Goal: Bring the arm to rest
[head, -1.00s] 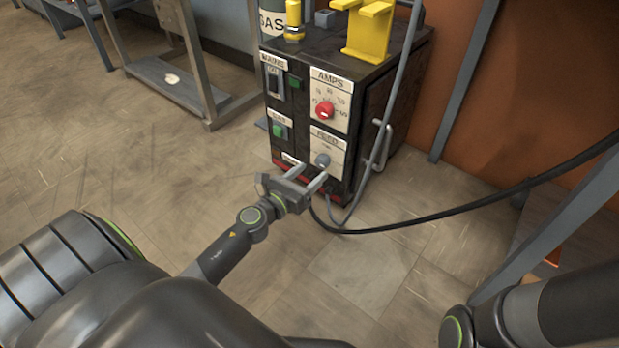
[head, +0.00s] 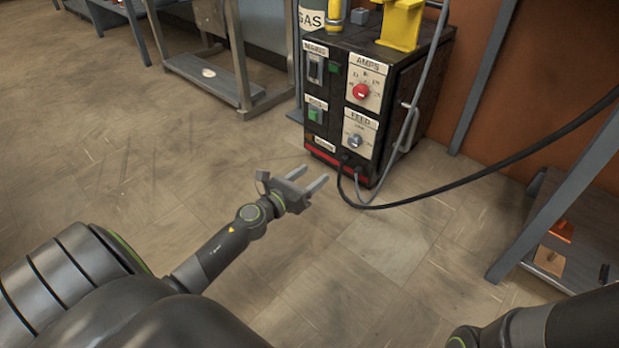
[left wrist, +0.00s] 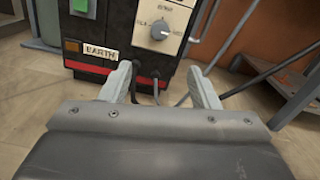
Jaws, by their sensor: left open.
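My left gripper (head: 311,184) is open and empty, held above the floor in front of the dark welding machine (head: 330,125). A clear gap of floor shows between its fingers and the machine in the head view. In the left wrist view the two fingers (left wrist: 160,88) stand apart, with the machine's lower front and feed knob (left wrist: 160,30) beyond them. My right gripper is not in view; only part of the right arm shows at the lower right.
The machine carries a red amps knob (head: 360,91) and yellow parts (head: 402,20) on top. A black cable (head: 480,178) runs from its front to the right. A grey-legged bench (head: 572,200) stands at right, a metal stand (head: 205,75) at back left. The left floor is clear.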

